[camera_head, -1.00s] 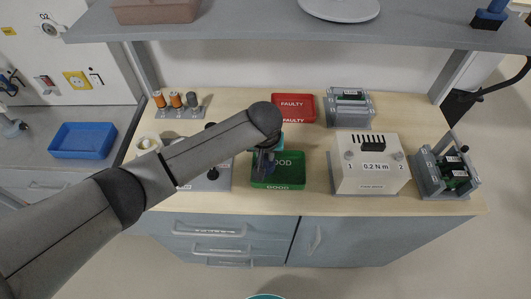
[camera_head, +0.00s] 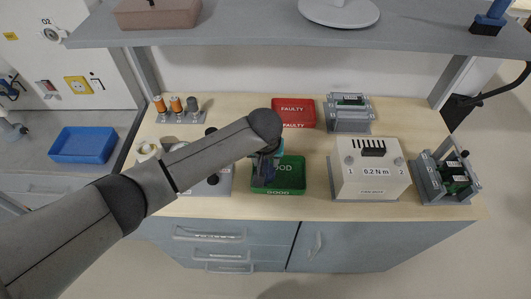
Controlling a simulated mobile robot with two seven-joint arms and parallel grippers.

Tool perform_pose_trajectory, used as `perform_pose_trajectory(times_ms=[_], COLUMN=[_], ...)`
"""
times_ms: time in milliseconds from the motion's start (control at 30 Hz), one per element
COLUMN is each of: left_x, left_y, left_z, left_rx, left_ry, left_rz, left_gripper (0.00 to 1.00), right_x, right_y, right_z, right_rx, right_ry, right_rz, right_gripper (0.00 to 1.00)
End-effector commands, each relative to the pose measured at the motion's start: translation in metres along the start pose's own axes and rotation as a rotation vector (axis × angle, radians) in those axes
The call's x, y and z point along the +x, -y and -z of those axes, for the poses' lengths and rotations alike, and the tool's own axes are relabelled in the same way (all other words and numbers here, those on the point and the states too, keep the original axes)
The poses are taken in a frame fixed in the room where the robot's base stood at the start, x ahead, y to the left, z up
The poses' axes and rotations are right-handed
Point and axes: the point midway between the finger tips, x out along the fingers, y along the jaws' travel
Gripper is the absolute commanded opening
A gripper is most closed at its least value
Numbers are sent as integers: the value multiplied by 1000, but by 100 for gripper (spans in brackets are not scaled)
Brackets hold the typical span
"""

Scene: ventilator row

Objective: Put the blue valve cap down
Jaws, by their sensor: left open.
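My left arm reaches in from the left, and my left gripper (camera_head: 264,180) points down at the left part of the green GOOD tray (camera_head: 289,191). It is open; its fingers are small and dark against the tray. I cannot make out the blue valve cap clearly: a dark blue patch shows at the fingers, but I cannot tell cap from finger. The arm's wrist hides the tray's back left corner. My right gripper is not in view.
A red FAULTY tray (camera_head: 293,108) lies behind the green one. A white 0.2 N m box (camera_head: 370,180) stands to the right, with grey fixtures (camera_head: 349,121) (camera_head: 447,187) near it. Orange-topped parts (camera_head: 176,104) stand back left. A shelf (camera_head: 250,32) overhangs the bench's back.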

Motion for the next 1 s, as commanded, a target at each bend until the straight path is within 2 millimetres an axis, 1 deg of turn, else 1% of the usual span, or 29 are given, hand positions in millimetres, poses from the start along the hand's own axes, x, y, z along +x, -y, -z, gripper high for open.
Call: perform_pose_trajectory(times_ms=[33,167,500,600,700,800,1000], left_x=[-7,-26,-91,-106,-118,-124,-127], left_y=[0,-1,-1,-1,-1,0,0], left_z=[4,3,3,3,3,3,2], left_rx=[2,1,1,0,-1,-1,-1], left_ry=[-4,-2,-3,-3,-2,-1,0], left_rz=[0,-3,-4,-2,-2,-1,0], left_gripper=[49,49,49,49,49,49,49], right_x=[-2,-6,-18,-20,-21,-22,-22], right_y=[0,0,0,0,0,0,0], right_z=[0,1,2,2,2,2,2], right_rx=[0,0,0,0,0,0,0], right_ry=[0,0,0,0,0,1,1], right_rz=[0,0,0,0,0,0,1], right_gripper=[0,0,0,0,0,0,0])
